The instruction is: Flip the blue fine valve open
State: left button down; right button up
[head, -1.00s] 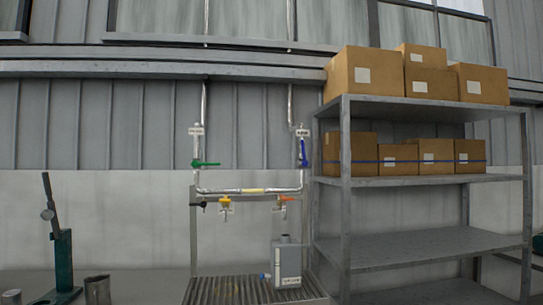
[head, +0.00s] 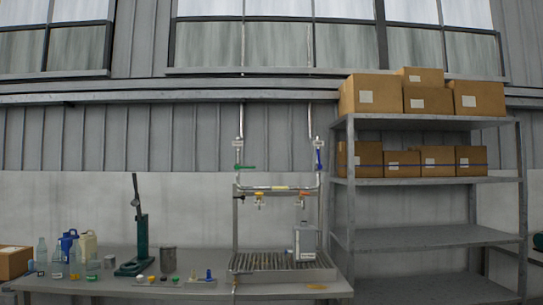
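The blue valve handle (head: 319,159) is on the right vertical pipe of the pipe frame, below a small white label (head: 317,141). It stands close to upright, roughly along the pipe. A green valve handle (head: 245,167) on the left vertical pipe lies sideways, pointing right. A yellow tap (head: 259,195) and an orange tap (head: 304,194) hang below the horizontal pipe (head: 280,188). Neither of my grippers is in the head view.
A grey canister (head: 305,241) stands on the ribbed drain tray (head: 270,262) below the taps. A green lever press (head: 139,240), a metal cup (head: 168,260) and several bottles stand on the bench at left. A metal shelf (head: 430,238) with cardboard boxes is close on the right.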

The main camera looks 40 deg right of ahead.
aim_at(319, 158)
jog(key=z, duration=0.05)
jog(key=i, duration=1)
jog(key=z, duration=0.85)
jog(key=i, duration=0.85)
jog(key=z, duration=0.95)
